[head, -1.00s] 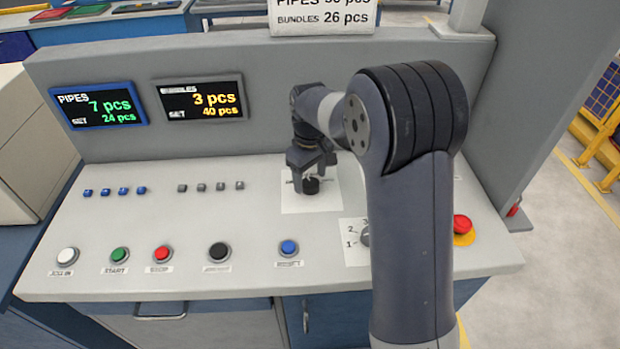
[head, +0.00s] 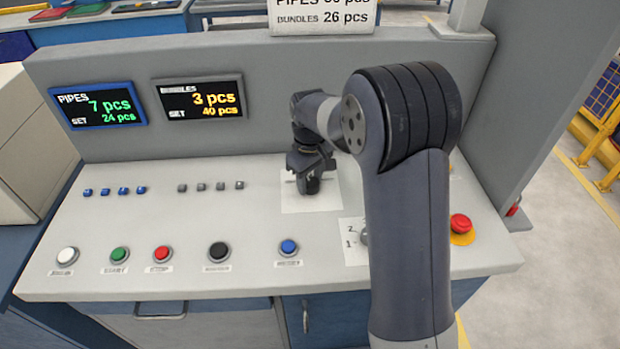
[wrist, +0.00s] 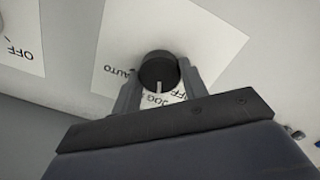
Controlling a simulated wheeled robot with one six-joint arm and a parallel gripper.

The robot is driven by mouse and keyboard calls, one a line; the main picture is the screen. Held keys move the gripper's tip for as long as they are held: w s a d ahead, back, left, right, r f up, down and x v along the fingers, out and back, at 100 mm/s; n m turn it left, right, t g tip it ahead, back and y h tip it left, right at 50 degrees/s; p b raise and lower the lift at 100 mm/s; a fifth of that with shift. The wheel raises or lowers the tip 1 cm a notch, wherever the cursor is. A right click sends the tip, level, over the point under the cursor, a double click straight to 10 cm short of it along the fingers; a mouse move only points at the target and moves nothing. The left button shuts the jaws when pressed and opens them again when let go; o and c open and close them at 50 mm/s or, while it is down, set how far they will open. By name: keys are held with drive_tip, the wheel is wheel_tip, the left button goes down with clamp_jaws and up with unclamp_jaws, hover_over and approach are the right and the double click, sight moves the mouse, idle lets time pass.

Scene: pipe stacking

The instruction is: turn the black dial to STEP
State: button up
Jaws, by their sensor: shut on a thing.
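The black dial (wrist: 157,70) is round, with a white pointer line on its face. It sits on a white label plate (wrist: 198,35). In the wrist view AUTO shows left of the dial, and JOG and OFF show partly below it, near the pointer's lower end. I cannot read STEP anywhere. My gripper (wrist: 160,82) is shut on the dial, one finger on each side. In the head view my gripper (head: 309,180) is over the plate (head: 300,206) and hides most of the dial.
A numbered selector (head: 364,238) stands nearer the front, partly behind my arm. A red emergency button (head: 461,223) is at the right. A blue button (head: 289,247) and a black button (head: 218,252) lie along the front. The panel's back wall (head: 265,120) rises behind.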

drive_tip(key=shift+m, duration=0.3)
drive_tip(key=m, duration=0.3)
drive_tip(key=shift+m+p, duration=0.35)
drive_tip(key=shift+m, duration=1.65)
drive_tip(key=o, duration=1)
drive_tip(key=shift+c, duration=0.2)
drive_tip(key=shift+r, duration=0.1)
